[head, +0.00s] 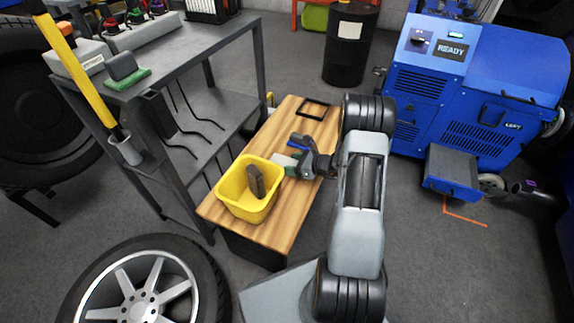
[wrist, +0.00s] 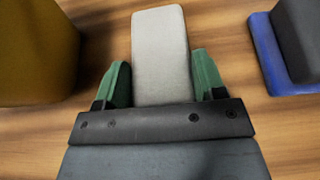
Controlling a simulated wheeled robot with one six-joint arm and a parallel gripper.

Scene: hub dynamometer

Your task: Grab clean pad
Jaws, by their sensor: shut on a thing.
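A pale grey block (wrist: 160,45), which looks like the clean pad, is between the green fingertips of my gripper (wrist: 160,84) in the wrist view. My gripper is shut on it, and its far end sticks out past the fingertips. In the head view my gripper (head: 296,165) is low over the wooden bench top, right of the yellow bin, and the pale block (head: 284,161) shows partly at its tips. I cannot tell whether the block touches the wood. A brown, dirty-looking block (head: 256,181) leans inside the yellow bin (head: 236,206).
A dark block on a blue base (head: 298,141) stands close behind my gripper, and at right in the wrist view (wrist: 268,62). A black square frame (head: 313,109) lies at the bench's far end. A grey workbench (head: 185,62) holds a green-based block (head: 125,72). A blue machine (head: 455,100) stands right.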

